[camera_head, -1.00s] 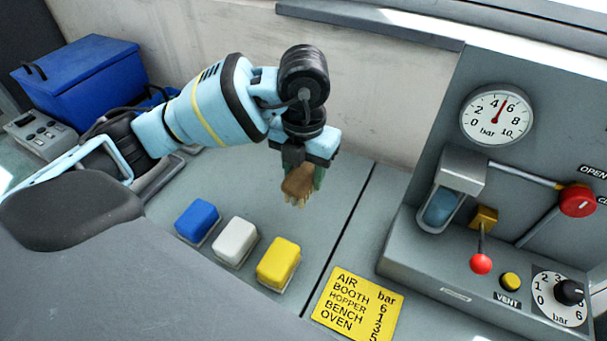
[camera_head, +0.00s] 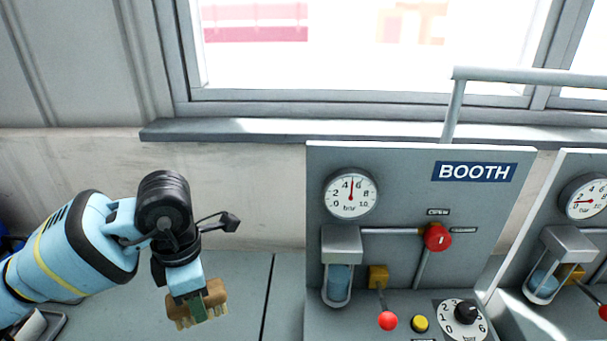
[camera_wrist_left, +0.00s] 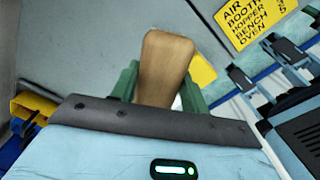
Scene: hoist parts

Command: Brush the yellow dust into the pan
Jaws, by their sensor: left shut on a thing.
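My left gripper (camera_head: 197,308) is shut on a brush (camera_head: 214,297) with a brown wooden body and pale bristles pointing down. It is held over the grey bench at the lower left of the head view. In the left wrist view the brush's wooden handle (camera_wrist_left: 164,65) stands between the green fingers (camera_wrist_left: 158,88). No yellow dust and no pan can be made out in the views from now. My right gripper is not in view.
The BOOTH panel (camera_head: 476,172) stands right of my left gripper, with a gauge (camera_head: 351,194), a red knob (camera_head: 438,237) and a red-tipped lever (camera_head: 388,320). A similar panel stands farther right. A yellow label (camera_wrist_left: 250,20) shows in the wrist view.

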